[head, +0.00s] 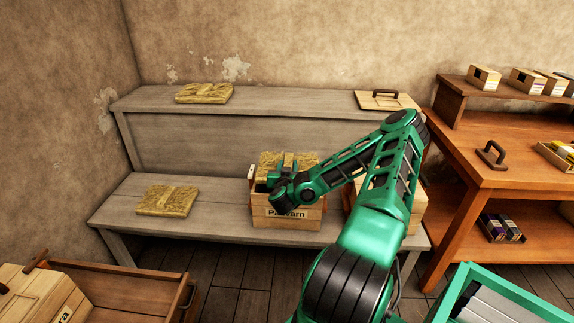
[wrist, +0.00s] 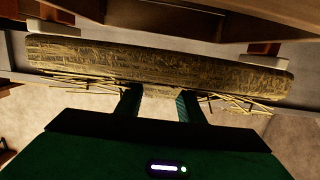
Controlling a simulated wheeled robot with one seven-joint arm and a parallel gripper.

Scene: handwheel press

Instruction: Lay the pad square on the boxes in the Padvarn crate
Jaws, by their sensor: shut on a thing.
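The Padvarn crate (head: 290,223), a light wooden box with its name on the front, stands on the lower bench. My gripper (head: 284,178) is over the crate and shut on a straw-coloured pad (head: 304,158), gripping a raised strip on it. In the wrist view the pad (wrist: 160,62) spans nearly the full width, with loose straws at its edge, and both fingers (wrist: 158,106) meet its near side. The pad looks at or just above the crate's rim; its exact height and squareness are unclear. The boxes inside are hidden by the arm and pad.
Similar pads lie on the lower bench (head: 167,200) and the upper shelf (head: 204,93). A lid with a handle (head: 388,100) lies at the shelf's right. Another crate (head: 408,219) stands behind my arm. An orange workbench (head: 515,158) is at right.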

